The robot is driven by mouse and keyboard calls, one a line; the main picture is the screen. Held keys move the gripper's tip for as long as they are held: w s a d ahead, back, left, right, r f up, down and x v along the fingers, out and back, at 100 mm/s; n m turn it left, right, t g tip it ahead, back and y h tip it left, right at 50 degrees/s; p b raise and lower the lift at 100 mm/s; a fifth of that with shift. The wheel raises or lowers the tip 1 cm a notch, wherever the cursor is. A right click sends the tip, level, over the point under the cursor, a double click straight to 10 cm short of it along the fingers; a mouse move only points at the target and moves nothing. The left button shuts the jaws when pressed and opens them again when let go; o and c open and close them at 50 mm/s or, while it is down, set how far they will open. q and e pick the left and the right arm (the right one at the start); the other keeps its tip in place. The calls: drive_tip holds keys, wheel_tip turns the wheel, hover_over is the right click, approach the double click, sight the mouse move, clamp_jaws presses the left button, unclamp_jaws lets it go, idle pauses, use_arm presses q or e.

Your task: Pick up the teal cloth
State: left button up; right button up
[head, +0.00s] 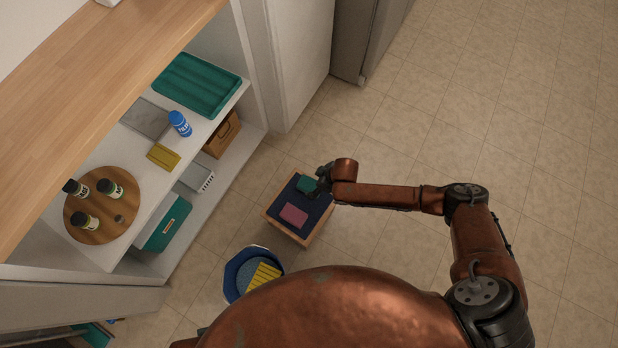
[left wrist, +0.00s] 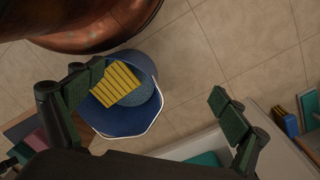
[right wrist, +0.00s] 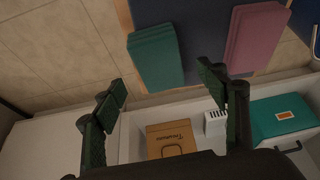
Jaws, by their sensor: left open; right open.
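The teal cloth (head: 306,185) lies folded on a dark blue mat on top of a small wooden stool, next to a pink cloth (head: 293,214). In the right wrist view the teal cloth (right wrist: 155,56) is at the top middle, left of the pink cloth (right wrist: 254,36). My right gripper (head: 322,177) is beside the teal cloth in the head view; its fingers (right wrist: 165,88) are spread and empty, apart from the cloth as far as I can tell. My left gripper (left wrist: 158,88) is open and empty, with a blue bucket seen between and beyond its fingers.
Open shelves at left hold a teal tray (head: 197,84), a blue can (head: 180,124), a yellow sponge (head: 163,157) and a round board (head: 80,232) with jars. Floor at right is clear.

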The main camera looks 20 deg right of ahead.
sight(312, 185)
drive_tip(key=shift+w+a+f, duration=0.1)
drive_tip(key=shift+f, duration=0.15)
drive_tip(key=b+x, duration=0.3)
drive_tip(key=x, duration=0.2)
drive_tip(key=shift+b, duration=0.4)
use_arm(q)
drive_tip(key=w+d+f+t+h, duration=0.1)
drive_tip(key=w+d+f+t, duration=0.2)
drive_tip(key=w+d+f, duration=0.2)
drive_tip(key=shift+w+f+h, duration=0.3)
drive_tip(key=shift+w+f, duration=0.55)
drive_tip(key=shift+f, duration=0.05)
use_arm(e)
drive_tip(key=shift+w, duration=0.1)
use_arm(q)
drive_tip(key=shift+r, duration=0.1)
use_arm(e)
drive_tip(key=shift+f, duration=0.25)
drive_tip(key=c, duration=1.1)
drive_tip(key=shift+c, duration=0.5)
